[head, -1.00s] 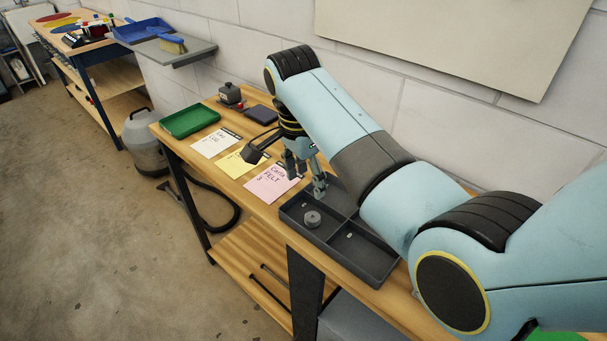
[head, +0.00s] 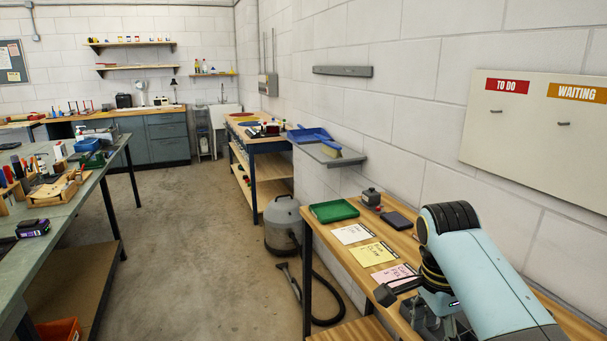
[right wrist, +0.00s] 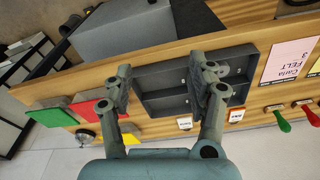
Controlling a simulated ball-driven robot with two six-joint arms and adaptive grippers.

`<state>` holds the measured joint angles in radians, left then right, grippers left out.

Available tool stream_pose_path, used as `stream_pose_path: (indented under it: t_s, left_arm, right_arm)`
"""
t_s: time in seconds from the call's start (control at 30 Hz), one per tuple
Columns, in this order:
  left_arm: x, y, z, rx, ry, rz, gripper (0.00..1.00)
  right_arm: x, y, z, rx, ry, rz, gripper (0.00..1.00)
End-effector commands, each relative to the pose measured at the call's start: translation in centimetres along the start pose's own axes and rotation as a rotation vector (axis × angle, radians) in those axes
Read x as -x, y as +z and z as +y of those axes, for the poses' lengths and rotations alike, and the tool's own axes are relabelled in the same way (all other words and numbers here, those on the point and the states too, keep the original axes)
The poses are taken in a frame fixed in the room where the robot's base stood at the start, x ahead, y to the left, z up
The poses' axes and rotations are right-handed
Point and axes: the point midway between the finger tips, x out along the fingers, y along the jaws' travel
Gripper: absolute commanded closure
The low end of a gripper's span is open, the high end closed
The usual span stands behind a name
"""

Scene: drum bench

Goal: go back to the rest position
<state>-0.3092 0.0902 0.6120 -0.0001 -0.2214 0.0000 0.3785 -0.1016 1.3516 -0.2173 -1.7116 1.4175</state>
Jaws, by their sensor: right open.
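My right gripper (head: 433,318) is at the bottom right of the head view, at the wooden bench beside the pink card (head: 396,276). In the right wrist view its two fingers (right wrist: 165,82) stand wide apart with nothing between them. Behind them lies the dark divided tray (right wrist: 185,71), apart from the fingertips and partly covered by them. The pink card marked Carla FELT 3 (right wrist: 291,60) also shows there. My left gripper is in neither view.
A yellow card (head: 373,254), a white card (head: 352,233), a green tray (head: 334,211) and a dark pad (head: 398,221) lie along the bench. A grey vacuum (head: 283,226) stands on the floor beside it.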

Motion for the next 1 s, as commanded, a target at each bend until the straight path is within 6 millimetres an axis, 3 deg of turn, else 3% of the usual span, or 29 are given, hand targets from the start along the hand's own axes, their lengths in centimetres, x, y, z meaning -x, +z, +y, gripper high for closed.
stream_pose_path:
  t_s: [0.03, 0.13, 0.37, 0.57, 0.67, 0.77, 0.8, 1.0]
  left_arm:
    - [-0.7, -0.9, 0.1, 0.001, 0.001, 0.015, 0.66]
    - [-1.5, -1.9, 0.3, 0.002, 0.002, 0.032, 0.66]
    - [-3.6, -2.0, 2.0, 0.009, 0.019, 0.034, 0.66]
    - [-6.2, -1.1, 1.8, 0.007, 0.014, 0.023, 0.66]
    - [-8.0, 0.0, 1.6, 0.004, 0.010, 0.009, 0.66]
    - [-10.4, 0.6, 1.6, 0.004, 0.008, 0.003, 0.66]
    - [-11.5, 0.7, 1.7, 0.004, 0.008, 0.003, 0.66]
    - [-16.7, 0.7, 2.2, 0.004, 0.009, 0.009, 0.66]
  right_arm:
    - [-1.4, 0.2, 0.7, 0.001, 0.015, -0.001, 0.43]
    - [-3.1, 0.4, 1.7, 0.003, 0.035, -0.002, 0.43]
    - [-8.1, 0.8, 5.0, 0.009, 0.105, -0.002, 0.43]
    - [-14.7, 1.5, 9.6, 0.023, 0.197, -0.008, 0.43]
    - [-19.3, 2.0, 12.6, 0.048, 0.243, -0.014, 0.43]
    - [-25.3, 2.7, 16.7, 0.101, 0.290, -0.026, 0.43]
    - [-28.3, 3.0, 18.8, 0.136, 0.306, -0.034, 0.43]
    - [-41.5, 4.6, 29.6, 0.362, 0.340, -0.090, 0.43]
